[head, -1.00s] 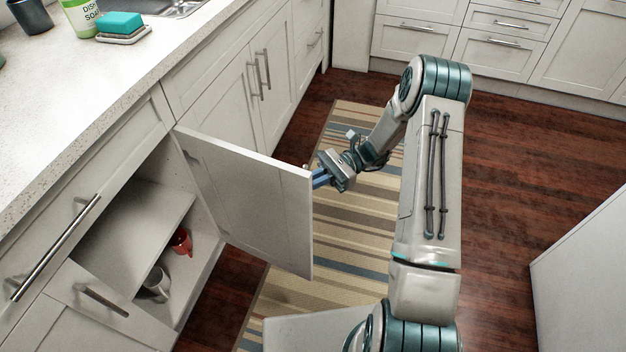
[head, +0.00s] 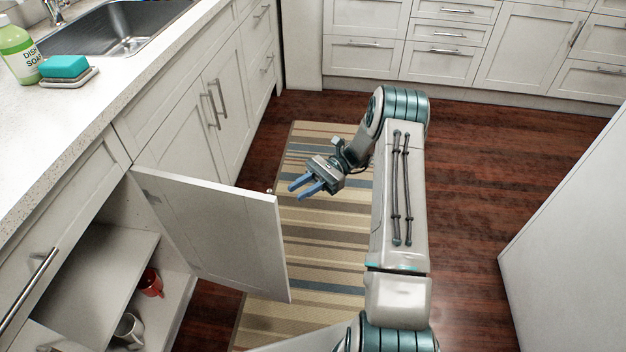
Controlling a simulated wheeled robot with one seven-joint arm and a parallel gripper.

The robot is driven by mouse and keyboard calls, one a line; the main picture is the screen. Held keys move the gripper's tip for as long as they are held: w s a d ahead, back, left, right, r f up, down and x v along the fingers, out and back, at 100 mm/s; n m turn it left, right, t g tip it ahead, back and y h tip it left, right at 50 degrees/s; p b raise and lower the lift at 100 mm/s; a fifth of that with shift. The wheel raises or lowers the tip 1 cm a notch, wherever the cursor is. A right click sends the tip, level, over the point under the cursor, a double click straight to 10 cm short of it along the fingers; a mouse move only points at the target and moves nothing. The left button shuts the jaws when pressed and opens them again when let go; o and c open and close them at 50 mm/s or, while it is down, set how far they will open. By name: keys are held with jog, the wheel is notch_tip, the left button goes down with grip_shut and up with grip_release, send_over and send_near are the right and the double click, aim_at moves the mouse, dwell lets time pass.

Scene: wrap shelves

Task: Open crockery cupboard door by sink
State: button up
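The white cupboard door (head: 218,233) stands swung out from the cabinet front, showing its inner face. The crockery cupboard (head: 113,243) behind it is open, with a shelf inside. A red mug (head: 151,283) and a white mug (head: 129,329) stand on its floor. My gripper (head: 303,188) is beyond the door's free edge, over the striped rug. Its two blue fingers are apart with nothing between them. It appears clear of the door. The door's handle side is hidden from this view.
The sink (head: 120,27) is at the upper left, with a dish soap bottle (head: 18,50) and a teal sponge (head: 64,67) on the counter. Closed cabinets line the back. A white panel (head: 575,215) stands at right. The wooden floor (head: 475,170) between is clear.

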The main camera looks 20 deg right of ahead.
jog(key=shift+v, duration=2.2)
jog(key=shift+a, duration=0.1)
jog(key=s+a+r+n+h+p, duration=0.2)
jog(key=s+r+h+p, duration=0.1)
jog(key=r, duration=0.4)
jog(key=s+a+r+n+t+h+p, duration=0.1)
jog(key=s+r+h+p, duration=0.15)
jog(key=r, duration=0.45)
jog(key=s+a+r+n+h+p, duration=0.2)
jog(key=r+h+p, duration=0.15)
jog(key=r, duration=0.25)
jog(key=s+d+r+n+t+h+p, duration=0.1)
jog(key=s+r+n+t+h+p, duration=0.6)
jog(key=s+r+p, duration=0.4)
jog(key=s+r+n+t, duration=0.1)
jog(key=s+r, duration=0.3)
jog(key=r, duration=0.4)
jog(key=shift+s+d+t+h, duration=0.2)
jog(key=shift+s+t+h, duration=0.1)
jog(key=shift+t, duration=0.1)
jog(key=shift+d, duration=0.1)
